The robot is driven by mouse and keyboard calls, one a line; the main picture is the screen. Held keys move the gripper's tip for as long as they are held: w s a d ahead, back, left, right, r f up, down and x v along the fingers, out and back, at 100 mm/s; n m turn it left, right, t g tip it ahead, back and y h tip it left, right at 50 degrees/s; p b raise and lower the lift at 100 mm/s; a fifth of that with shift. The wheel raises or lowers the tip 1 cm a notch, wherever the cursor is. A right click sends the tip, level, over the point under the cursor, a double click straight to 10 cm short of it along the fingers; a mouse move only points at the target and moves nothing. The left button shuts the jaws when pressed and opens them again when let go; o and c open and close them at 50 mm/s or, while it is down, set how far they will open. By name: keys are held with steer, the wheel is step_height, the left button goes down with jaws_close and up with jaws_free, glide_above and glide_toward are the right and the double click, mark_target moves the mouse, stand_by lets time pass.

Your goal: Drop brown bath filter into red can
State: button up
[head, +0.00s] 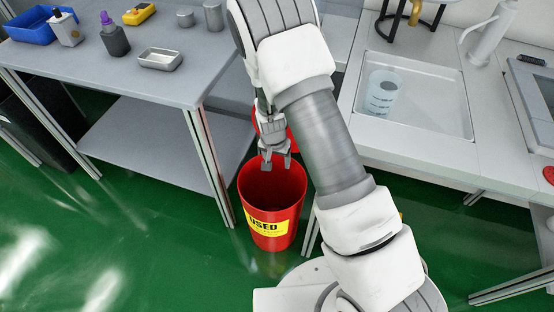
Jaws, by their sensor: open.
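The red can (257,205) stands on the green floor between the two benches, with a yellow label reading "USED". Its mouth faces up and is uncovered, and its inside is dark. My gripper (276,163) points down at the far side of the can's mouth, fingers apart, with nothing visible between them. I cannot tell its exact height over the rim. A red part, perhaps the can's raised lid (293,141), shows behind my gripper and is mostly hidden. I see no brown bath filter; the can's bottom is too dark to tell what lies there.
The left grey bench (185,80) holds a blue bin (30,28), bottles, a yellow device (139,14) and a metal tray (160,59). The right bench has a sunken white basin (430,105) with a translucent beaker (381,95). Bench legs stand close beside the can.

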steer(key=s+r+p, duration=0.1)
steer(key=r+p, duration=0.1)
steer(key=r, duration=0.6)
steer(key=s+a+r+p, duration=0.1)
steer(key=s+r+p, duration=0.1)
steer(key=r, duration=0.7)
steer(key=shift+a+p, duration=0.15)
steer(key=shift+p, duration=0.6)
steer(key=shift+s+r, duration=0.1)
